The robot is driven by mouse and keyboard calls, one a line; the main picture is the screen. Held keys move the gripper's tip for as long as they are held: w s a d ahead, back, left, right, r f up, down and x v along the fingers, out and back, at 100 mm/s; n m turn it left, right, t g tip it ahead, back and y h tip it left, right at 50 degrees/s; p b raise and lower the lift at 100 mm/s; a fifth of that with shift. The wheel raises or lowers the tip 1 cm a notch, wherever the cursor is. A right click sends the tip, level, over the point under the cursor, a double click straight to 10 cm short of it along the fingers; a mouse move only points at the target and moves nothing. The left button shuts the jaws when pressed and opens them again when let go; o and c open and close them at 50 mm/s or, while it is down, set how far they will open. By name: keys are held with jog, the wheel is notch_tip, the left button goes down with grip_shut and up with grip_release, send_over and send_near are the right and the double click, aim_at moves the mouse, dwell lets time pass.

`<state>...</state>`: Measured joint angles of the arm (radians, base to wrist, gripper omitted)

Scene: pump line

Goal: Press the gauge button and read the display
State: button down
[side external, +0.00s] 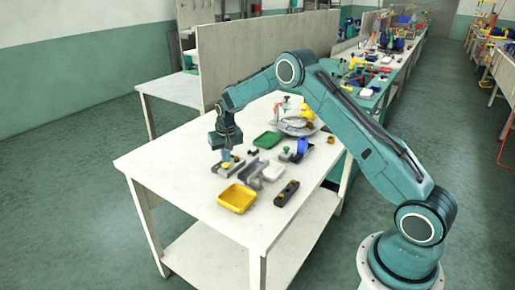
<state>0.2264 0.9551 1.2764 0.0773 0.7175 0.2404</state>
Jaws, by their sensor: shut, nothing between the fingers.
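My gripper (226,156) points down over the left part of the white table and is shut and empty. Its tip is right at a low dark block (229,168) with small yellow parts on top. I cannot tell if the tip touches it. A dark oblong box (287,193) with round brownish spots lies at the front right of the group. I cannot tell which of these small devices is the gauge, and no button or display reading can be made out at this size.
A yellow tray (237,199), a grey fixture (252,173), a white piece (272,172), a green tray (267,140) and a blue item (303,146) crowd the table (180,178). A grey round dish (297,127) stands behind. The table's left and front parts are bare.

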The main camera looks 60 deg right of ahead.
jog(key=shift+r, duration=2.5)
jog(key=shift+a+r, duration=0.1)
jog(key=shift+r, duration=0.15)
jog(key=s+a+r+n+t, duration=0.1)
jog(key=s+a+r, duration=0.4)
jog(key=s+r, duration=0.4)
jog(key=s+a+r+n+t, duration=0.15)
jog(key=s+a+r, duration=0.25)
jog(key=s+r, duration=0.6)
jog(key=s+a+r+n, duration=0.1)
jog(key=s+a, duration=0.2)
jog(key=s, duration=0.8)
jog(key=s+a+n+t+y, duration=0.1)
jog(key=s+a+n, duration=0.1)
jog(key=s, duration=1)
jog(key=shift+a+r, duration=0.35)
jog(key=shift+a, duration=0.3)
jog(key=shift+s+n, duration=0.1)
jog(key=shift+n, duration=0.15)
